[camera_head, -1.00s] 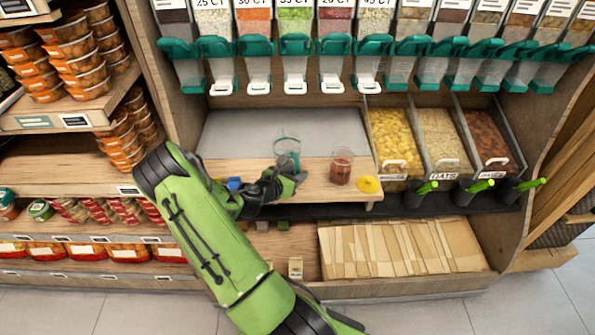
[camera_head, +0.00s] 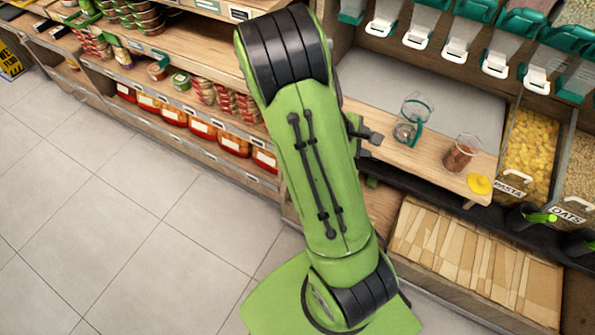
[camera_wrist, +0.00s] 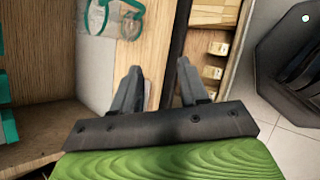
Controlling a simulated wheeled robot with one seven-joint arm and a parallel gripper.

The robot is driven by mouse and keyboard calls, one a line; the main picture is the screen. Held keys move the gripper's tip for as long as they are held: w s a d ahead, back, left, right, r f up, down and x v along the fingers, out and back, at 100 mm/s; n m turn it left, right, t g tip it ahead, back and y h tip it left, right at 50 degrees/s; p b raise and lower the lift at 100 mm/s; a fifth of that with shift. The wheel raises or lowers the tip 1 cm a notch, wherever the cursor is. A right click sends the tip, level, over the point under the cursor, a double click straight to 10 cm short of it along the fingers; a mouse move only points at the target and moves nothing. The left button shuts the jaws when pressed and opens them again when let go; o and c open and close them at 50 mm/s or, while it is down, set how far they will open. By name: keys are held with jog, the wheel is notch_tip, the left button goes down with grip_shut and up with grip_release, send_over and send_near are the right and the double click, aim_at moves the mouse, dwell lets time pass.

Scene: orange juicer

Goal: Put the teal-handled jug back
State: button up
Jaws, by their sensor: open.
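The clear jug with a teal handle (camera_head: 411,119) stands upright on the wooden counter, near the grey panel behind it. It also shows in the wrist view (camera_wrist: 103,18), at the top and partly cut off by the frame. My gripper (camera_head: 374,144) is just left of the jug in the head view, apart from it. In the wrist view my gripper (camera_wrist: 158,80) has its two fingers spread with nothing between them, over the counter's front edge. My green arm hides part of the counter's left side.
A clear container with reddish-brown contents (camera_head: 460,154) and a yellow lid (camera_head: 479,184) are on the counter to the jug's right. Bins of pasta (camera_head: 531,150) and oats stand further right. Teal-spouted dispensers hang above. Open tiled floor (camera_head: 130,230) lies to the left.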

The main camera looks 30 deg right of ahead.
jog(key=w+a+r+m+t+y, duration=0.1)
jog(key=a+r+m+t+y, duration=0.15)
jog(key=a+r, duration=0.35)
jog(key=a+r+m+t+y, duration=0.2)
jog(key=a+r+m+y, duration=0.1)
jog(key=a, duration=0.5)
jog(key=s+a+r+m+t+y, duration=0.2)
jog(key=s+a+r, duration=0.6)
jog(key=a, duration=0.4)
jog(key=shift+s+r+y, duration=0.25)
jog(key=shift+s+y, duration=0.3)
jog(key=shift+y, duration=0.2)
